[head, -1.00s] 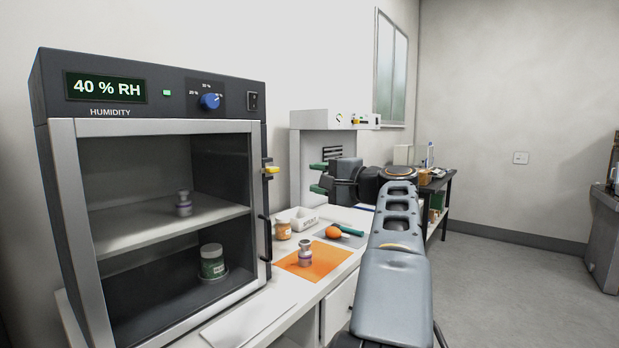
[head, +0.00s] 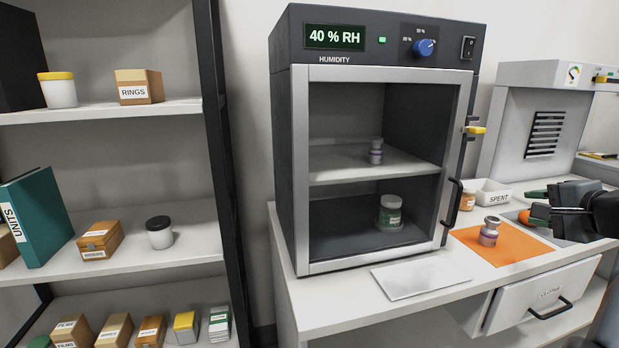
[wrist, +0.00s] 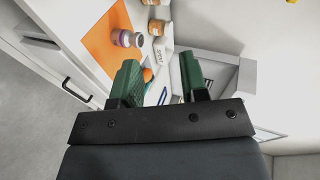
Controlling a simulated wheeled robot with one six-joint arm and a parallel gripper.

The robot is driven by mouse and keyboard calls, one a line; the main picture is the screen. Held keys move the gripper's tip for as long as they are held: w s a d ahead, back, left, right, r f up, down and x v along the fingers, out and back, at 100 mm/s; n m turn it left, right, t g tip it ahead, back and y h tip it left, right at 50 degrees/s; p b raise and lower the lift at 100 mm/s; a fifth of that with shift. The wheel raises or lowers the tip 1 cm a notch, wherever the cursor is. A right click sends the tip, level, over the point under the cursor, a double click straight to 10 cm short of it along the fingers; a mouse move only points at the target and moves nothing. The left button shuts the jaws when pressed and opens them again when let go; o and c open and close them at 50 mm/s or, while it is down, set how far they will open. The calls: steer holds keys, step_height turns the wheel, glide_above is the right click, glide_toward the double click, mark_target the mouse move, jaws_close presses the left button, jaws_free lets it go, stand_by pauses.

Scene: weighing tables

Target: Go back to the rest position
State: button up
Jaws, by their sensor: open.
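My gripper (wrist: 160,85) shows in the wrist view with its two green fingers spread apart and nothing between them. In the head view its black body and a green finger (head: 538,194) show at the right edge, above the bench and to the right of the orange mat (head: 512,247). A small purple-banded vial (head: 489,232) stands upright on the mat, apart from my gripper. The vial also shows in the wrist view (wrist: 124,38), beyond the fingers. Most of my arm lies outside the head view.
The humidity cabinet (head: 281,150) holds a small vial (head: 376,152) on its shelf and a green-labelled jar (head: 390,212) below. A white tray marked SPENT (head: 494,198) and an orange round object (head: 540,213) lie near my gripper. A drawer (head: 545,298) is below. Shelving (head: 213,150) stands left.

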steer(key=s+a+f+n+g+p, duration=0.1)
steer(key=a+f+n+g+p, duration=0.25)
steer(key=a, duration=0.35)
steer(key=s+a+f+n+g+p, duration=0.25)
steer(key=a+f+g+p, duration=0.2)
steer(key=a, duration=0.25)
steer(key=s+a+r+n+g+p, duration=0.1)
steer(key=s+a+n+p, duration=0.2)
steer(key=a+n+p, duration=0.2)
steer(key=s+a+r+n+g+p, duration=0.1)
steer(key=s+a+n+p, duration=0.2)
steer(key=a, duration=0.9)
steer(key=n+p, duration=0.2)
steer(key=p, duration=0.1)
steer(key=shift+s+a+r+n, duration=0.15)
steer(key=shift+s+a+n, duration=0.1)
steer(key=shift+a+n, duration=0.05)
steer(key=shift+o, duration=0.2)
